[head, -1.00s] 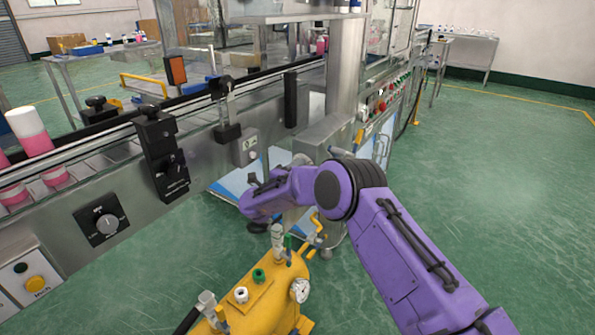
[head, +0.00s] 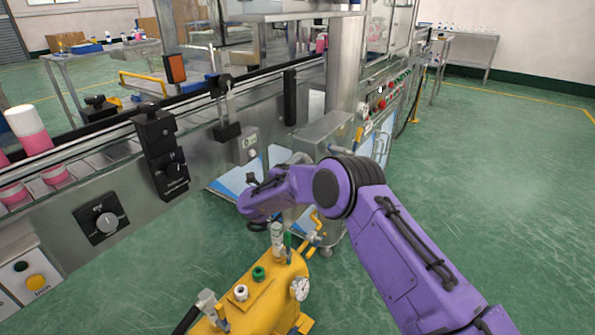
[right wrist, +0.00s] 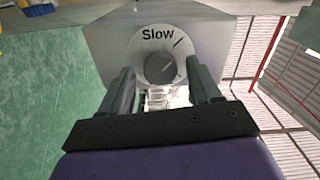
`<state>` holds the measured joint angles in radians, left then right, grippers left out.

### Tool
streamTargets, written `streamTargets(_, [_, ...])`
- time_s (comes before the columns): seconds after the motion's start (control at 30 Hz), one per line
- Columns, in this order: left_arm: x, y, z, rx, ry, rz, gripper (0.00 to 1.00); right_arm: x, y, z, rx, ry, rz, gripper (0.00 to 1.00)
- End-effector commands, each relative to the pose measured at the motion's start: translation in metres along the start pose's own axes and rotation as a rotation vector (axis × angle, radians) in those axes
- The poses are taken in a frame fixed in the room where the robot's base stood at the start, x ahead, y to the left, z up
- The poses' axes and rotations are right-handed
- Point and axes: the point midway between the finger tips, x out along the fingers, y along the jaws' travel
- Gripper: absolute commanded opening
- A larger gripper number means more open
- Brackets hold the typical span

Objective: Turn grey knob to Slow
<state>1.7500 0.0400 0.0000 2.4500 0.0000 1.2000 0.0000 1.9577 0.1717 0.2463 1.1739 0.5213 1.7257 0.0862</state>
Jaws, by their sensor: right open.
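The grey knob (right wrist: 160,68) sits on a pale round dial on a grey metal box (right wrist: 108,40), in the right wrist view. The word "Slow" is printed above the knob, with a dark line at its upper right. Where the knob points is too small to tell. My right gripper (right wrist: 163,76) is open, with one finger on each side and below the knob; I see no clear contact. In the head view my purple right arm reaches toward the machine, and its fingers and this knob cannot be made out. My left gripper is not in view.
The conveyor with pink and white cans (head: 30,130) runs along the left. Another dial (head: 106,222) is on its front panel. A yellow tank (head: 262,300) with a gauge stands below my right arm. The green floor at right is clear.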

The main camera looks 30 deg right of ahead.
Motion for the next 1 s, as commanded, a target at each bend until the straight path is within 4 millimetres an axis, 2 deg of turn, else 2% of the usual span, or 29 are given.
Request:
streamTargets(0.3, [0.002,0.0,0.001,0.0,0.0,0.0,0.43,-0.071,0.001,0.0,-0.002,-0.003,-0.001,0.63])
streamTargets(0.43, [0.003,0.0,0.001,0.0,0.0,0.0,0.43,-0.092,0.001,0.0,-0.001,-0.002,0.0,0.63])
streamTargets(0.6, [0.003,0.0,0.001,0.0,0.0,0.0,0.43,-0.101,0.001,-0.001,-0.001,0.001,0.001,0.63])
streamTargets(1.0, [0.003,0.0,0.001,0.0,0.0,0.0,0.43,-0.1,0.001,-0.001,-0.001,0.001,0.001,0.63])
